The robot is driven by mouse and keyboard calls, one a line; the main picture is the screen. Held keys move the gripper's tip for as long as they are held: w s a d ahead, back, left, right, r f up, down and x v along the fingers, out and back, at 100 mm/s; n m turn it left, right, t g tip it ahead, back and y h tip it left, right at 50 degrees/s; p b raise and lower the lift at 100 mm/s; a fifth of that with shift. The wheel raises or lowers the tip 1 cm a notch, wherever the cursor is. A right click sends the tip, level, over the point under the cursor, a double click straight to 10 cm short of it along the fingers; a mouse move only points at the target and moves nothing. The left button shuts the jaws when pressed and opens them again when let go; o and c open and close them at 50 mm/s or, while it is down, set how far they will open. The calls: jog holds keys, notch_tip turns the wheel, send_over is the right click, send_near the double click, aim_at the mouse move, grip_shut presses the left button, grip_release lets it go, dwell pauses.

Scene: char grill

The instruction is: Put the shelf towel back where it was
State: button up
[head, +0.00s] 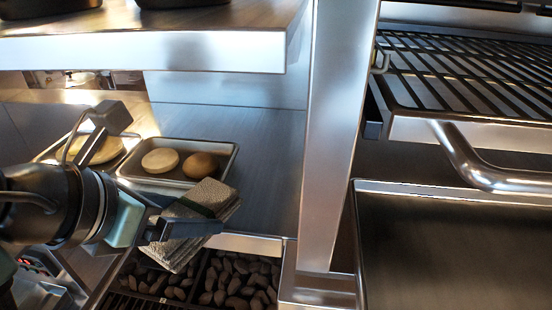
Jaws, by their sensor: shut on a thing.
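My gripper (156,220) reaches in from the left in the head view and is shut on a folded grey-brown towel (213,196). The towel has a ribbed or striped texture, and a dark band crosses it. It is held tilted in the air, in front of the tray and over the near edge of the charcoal trough. Part of the towel is hidden behind the gripper finger. The overhead shelf (150,52) runs across the top left, with its metal front edge above the towel.
A metal tray (228,160) with two round buns sits behind the towel, beside another tray holding a larger round bread (97,148). Charcoal (230,282) lies below. A metal post (338,130) and grill rack (470,75) stand right. Dark containers (45,8) occupy the shelf's back.

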jog(key=shift+w+d+r, duration=0.1)
jog(key=shift+w+d, duration=0.1)
jog(key=shift+d, duration=0.05)
jog(key=w+d, duration=0.3)
jog(key=w, duration=0.1)
jog(key=w+d, duration=0.3)
jog(key=w, duration=0.2)
jog(key=w+d, duration=0.3)
jog(key=w, duration=0.1)
jog(key=shift+w, duration=0.35)
jog(key=shift+f, duration=1.8)
jog(key=shift+f, duration=0.1)
jog(key=o, duration=1.3)
jog(key=shift+b+v, duration=1.25)
jog(key=shift+v, duration=2.6)
